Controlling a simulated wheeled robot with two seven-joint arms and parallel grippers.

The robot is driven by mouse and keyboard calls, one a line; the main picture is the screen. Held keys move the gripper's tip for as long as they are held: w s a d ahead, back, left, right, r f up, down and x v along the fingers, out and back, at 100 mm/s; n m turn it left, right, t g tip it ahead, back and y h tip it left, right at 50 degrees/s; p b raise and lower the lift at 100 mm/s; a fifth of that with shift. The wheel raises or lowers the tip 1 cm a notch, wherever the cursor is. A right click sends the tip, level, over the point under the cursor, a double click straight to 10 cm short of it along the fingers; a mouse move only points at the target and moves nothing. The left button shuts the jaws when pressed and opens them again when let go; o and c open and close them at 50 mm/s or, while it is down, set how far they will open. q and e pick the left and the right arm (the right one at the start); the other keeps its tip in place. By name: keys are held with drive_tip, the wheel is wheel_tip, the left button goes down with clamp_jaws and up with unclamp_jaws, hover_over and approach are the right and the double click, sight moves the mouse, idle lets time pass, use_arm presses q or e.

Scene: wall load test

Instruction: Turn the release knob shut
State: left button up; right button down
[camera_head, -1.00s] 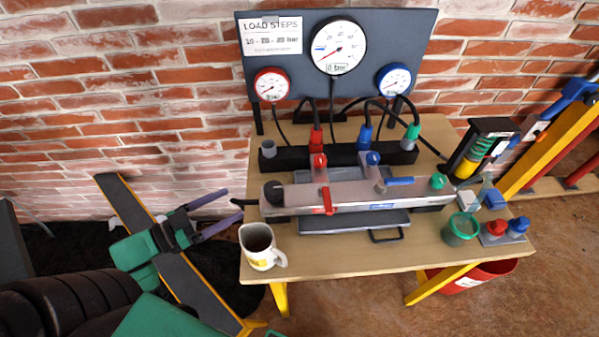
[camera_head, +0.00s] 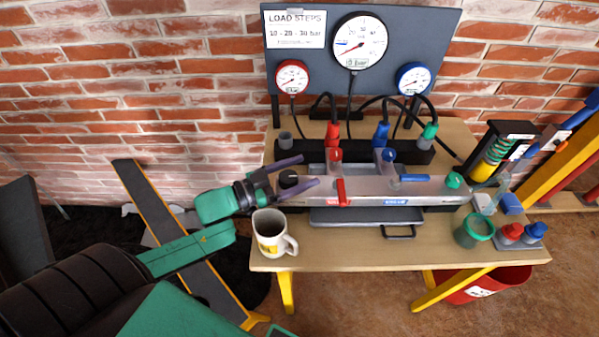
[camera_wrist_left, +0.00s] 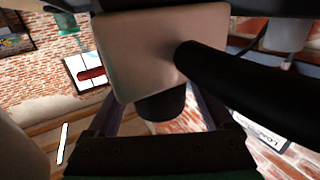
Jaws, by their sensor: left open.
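A black round knob (camera_head: 289,179) sits at the left end of the grey metal block (camera_head: 440,187) on the bench; I take it for the release knob. My left gripper (camera_head: 309,170) comes in from the left with its two purple fingers apart, one on the far side of the knob and one on the near side. In the left wrist view the dark knob (camera_wrist_left: 162,104) shows between the spread fingers, below the block's pale end face (camera_wrist_left: 140,50). I cannot tell whether a finger touches it. My right gripper is not in view.
A white mug (camera_head: 268,238) stands close below my left gripper. A red lever (camera_head: 341,192) and a blue lever (camera_head: 414,178) lie on the block. A gauge panel (camera_head: 440,30) stands behind. A green cup (camera_head: 474,231) stands at the right.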

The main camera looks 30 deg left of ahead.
use_arm(q)
drive_tip(key=shift+c, duration=1.2)
clamp_jaws()
